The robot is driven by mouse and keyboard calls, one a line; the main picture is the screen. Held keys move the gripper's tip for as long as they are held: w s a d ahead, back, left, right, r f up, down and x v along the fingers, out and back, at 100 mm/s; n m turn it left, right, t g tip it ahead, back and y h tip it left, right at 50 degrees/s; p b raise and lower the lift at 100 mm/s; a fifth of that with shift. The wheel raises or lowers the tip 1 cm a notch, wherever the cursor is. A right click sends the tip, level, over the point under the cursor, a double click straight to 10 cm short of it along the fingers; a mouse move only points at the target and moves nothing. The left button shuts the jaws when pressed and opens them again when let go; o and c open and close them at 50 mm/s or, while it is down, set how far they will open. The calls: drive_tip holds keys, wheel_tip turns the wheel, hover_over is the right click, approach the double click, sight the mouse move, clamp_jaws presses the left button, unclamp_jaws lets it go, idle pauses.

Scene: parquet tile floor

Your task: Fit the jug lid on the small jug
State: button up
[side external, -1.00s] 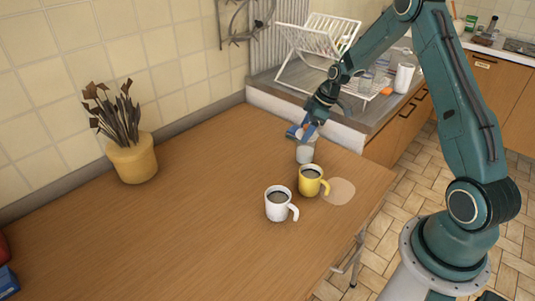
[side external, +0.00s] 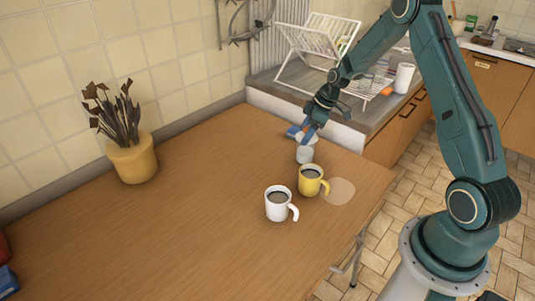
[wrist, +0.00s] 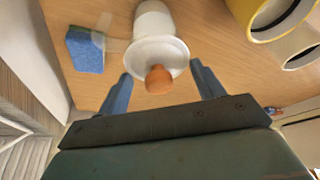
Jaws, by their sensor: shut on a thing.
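The small jug (side external: 305,155) is a white vessel standing on the wooden table below my gripper (side external: 306,134). In the wrist view the jug (wrist: 153,18) shows beyond the lid, partly covered by it. The jug lid (wrist: 165,50) is a white disc with an orange-brown knob (wrist: 158,80).
A yellow mug (side external: 311,182) and a white mug (side external: 277,205), both with dark contents, stand in front of the jug. A blue sponge (wrist: 86,52) lies beside the jug. A potted plant (side external: 133,160) stands at the left.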

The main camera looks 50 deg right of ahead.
drive_tip(key=shift+f, duration=0.1)
drive_tip(key=o, duration=1)
drive_tip(key=shift+o, duration=0.2)
drive_tip(key=v, duration=1.4)
